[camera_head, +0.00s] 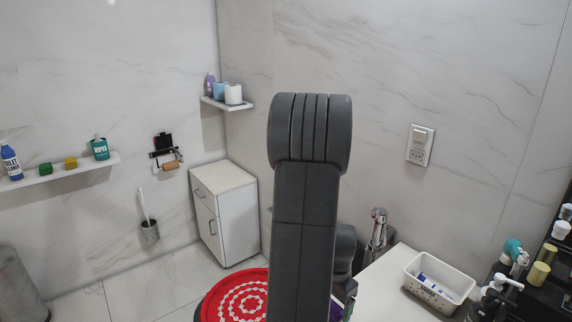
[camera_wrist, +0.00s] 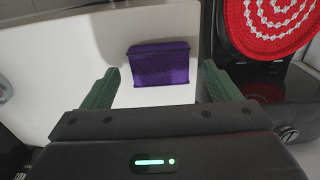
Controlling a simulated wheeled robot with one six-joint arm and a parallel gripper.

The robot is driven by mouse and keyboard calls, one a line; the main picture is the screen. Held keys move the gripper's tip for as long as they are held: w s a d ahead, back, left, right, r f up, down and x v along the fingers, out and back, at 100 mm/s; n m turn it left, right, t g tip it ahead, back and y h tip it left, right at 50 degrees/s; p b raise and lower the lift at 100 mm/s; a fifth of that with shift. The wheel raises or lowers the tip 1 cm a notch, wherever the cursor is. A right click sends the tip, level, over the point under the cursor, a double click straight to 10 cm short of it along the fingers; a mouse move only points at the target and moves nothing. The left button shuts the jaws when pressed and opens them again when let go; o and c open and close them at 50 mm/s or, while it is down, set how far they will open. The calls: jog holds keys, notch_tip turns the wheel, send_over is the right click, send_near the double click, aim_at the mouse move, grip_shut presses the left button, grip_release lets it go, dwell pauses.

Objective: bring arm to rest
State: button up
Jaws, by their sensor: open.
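My arm rises upright through the middle of the head view, and its upper links hide much of what is behind it. My gripper (camera_wrist: 160,82) shows in the wrist view with its two green fingers wide apart and nothing held between them. Beyond the fingertips a purple block-like thing (camera_wrist: 160,62) lies on a white surface (camera_wrist: 75,60), apart from the fingers. In the head view only a small purple patch shows low beside my arm. The gripper is mostly hidden there.
A red round piece with white pattern (camera_head: 237,297) is at the lower left of my arm. A faucet (camera_head: 378,228), a white basket (camera_head: 440,282) and several bottles stand to the right. A white cabinet (camera_head: 226,215) is against the back wall; floor shows at left.

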jog(key=shift+r, duration=0.4)
